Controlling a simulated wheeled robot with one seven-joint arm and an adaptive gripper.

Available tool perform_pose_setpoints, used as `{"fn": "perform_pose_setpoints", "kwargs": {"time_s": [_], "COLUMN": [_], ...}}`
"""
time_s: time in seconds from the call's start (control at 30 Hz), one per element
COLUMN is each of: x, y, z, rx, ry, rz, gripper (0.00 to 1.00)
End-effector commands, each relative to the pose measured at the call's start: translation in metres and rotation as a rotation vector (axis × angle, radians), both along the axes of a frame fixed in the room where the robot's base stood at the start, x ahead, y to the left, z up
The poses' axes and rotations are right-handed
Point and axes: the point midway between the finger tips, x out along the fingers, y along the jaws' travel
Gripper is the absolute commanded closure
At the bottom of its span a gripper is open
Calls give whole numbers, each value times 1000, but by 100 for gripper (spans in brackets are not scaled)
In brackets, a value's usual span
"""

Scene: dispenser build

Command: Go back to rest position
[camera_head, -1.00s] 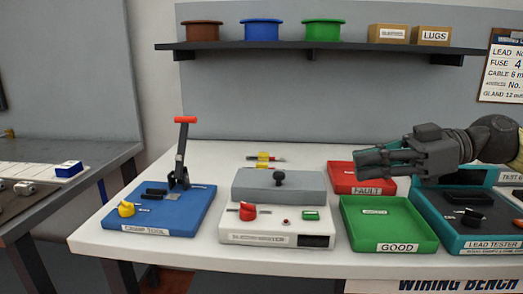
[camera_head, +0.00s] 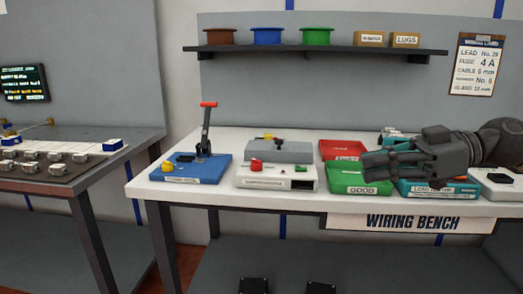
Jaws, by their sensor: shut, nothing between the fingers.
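My gripper (camera_head: 392,158) is on the right of the head view, shut and empty, with its fingers pointing left. It shows in front of the green GOOD tray (camera_head: 358,189) and the teal lead tester (camera_head: 468,188), hiding part of both. I cannot tell its exact height above them. My dark arm reaches in from the right edge.
The white wiring bench (camera_head: 226,196) also carries a blue crimp tool (camera_head: 188,174) with a raised red-tipped lever, a white-and-grey fixture (camera_head: 277,181) and a red tray (camera_head: 340,148). A shelf (camera_head: 316,48) holds spools and boxes. A second table (camera_head: 80,170) stands left.

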Motion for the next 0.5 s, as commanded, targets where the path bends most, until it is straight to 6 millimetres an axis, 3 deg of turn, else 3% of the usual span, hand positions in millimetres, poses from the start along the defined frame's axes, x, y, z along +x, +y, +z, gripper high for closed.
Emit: {"fn": "perform_pose_setpoints", "kwargs": {"time_s": [0.27,0.5], "x": [15,30], "y": [26,51], "z": [-33,-76], "rx": [-19,-42], "ry": [108,231], "rz": [-24,-63], "gripper": [100,100]}}
